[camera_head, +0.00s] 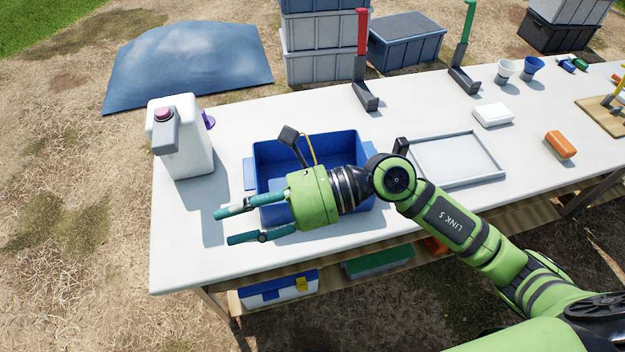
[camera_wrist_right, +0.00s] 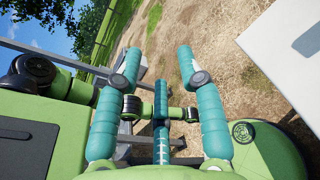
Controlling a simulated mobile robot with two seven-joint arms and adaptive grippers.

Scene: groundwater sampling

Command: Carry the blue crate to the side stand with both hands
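The blue crate (camera_head: 340,148) stands upright on the white table in the head view, left of the table's middle. My right arm passes over its front part and hides much of its inside and front wall. A dark block on a stalk and a yellow cord show at the crate. My right gripper (camera_head: 223,228) reaches past the crate's front left corner, its fingers apart and pointing left, with nothing between them. In the right wrist view my right gripper (camera_wrist_right: 159,52) also shows spread teal fingers, empty. My left gripper is not in view. I cannot make out a side stand.
A white jug (camera_head: 185,155) stands left of the crate. A grey tray (camera_head: 455,158) lies right of it. Upright holders with red (camera_head: 362,32) and green (camera_head: 469,22) handles stand behind. The table (camera_head: 225,248) has bare room along its left front edge.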

